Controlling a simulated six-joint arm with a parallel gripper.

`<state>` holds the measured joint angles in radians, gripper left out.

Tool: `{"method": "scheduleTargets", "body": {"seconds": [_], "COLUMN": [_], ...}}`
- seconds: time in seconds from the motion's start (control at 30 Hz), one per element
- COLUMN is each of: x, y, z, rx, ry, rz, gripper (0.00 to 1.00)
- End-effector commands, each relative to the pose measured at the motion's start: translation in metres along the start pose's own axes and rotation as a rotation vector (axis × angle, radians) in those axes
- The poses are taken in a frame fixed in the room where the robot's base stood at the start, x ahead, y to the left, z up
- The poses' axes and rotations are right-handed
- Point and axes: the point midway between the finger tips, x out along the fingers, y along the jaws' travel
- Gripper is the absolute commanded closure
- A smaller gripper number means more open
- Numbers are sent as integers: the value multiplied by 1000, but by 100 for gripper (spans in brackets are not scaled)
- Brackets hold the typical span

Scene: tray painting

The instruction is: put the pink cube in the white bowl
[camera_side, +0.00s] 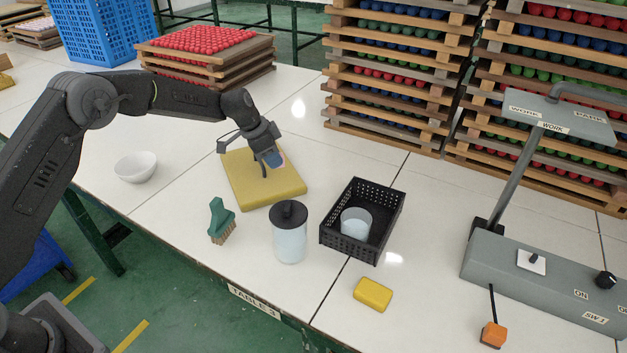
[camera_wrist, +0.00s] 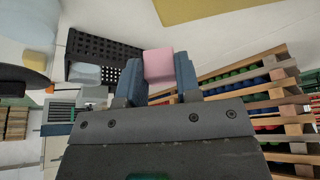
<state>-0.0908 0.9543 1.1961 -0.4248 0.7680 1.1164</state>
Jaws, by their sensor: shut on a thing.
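My gripper (camera_side: 271,166) is over the yellow board (camera_side: 283,192) and is shut on the pink cube (camera_side: 281,160). Only a small edge of the cube shows in the side view, behind the fingers. In the wrist view the pink cube (camera_wrist: 158,64) sits between the two blue fingertips of my gripper (camera_wrist: 158,75). The cube appears held above the board; the exact gap is hard to tell. The white bowl (camera_side: 135,167) stands on the white table, left of the board, and looks empty. My gripper is to the right of the bowl and apart from it.
A green brush (camera_side: 221,221), a jar with a black lid (camera_side: 290,240) and a black basket (camera_side: 378,232) holding a clear cup stand in front of the board. A yellow block (camera_side: 373,294) lies nearer the front. Stacked trays (camera_side: 205,75) stand behind. Table between bowl and board is clear.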

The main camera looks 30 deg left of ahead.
Motion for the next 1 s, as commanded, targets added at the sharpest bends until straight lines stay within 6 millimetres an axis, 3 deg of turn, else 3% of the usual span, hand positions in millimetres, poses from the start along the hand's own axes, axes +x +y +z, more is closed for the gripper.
{"method": "scheduleTargets", "body": {"seconds": [0.03, 0.2, 0.5, 0.8, 1.0], "x": [-8, -33, -83, -138, -165], "y": [-21, -78, -159, -210, -224], "z": [16, 67, 173, 289, 347], "rx": [-40, -156, -362, -562, -655], "ry": [1, 1, 1, 0, 0], "rz": [-17, -66, -151, -234, -273], "gripper": [91, 91, 91, 91, 91]}}
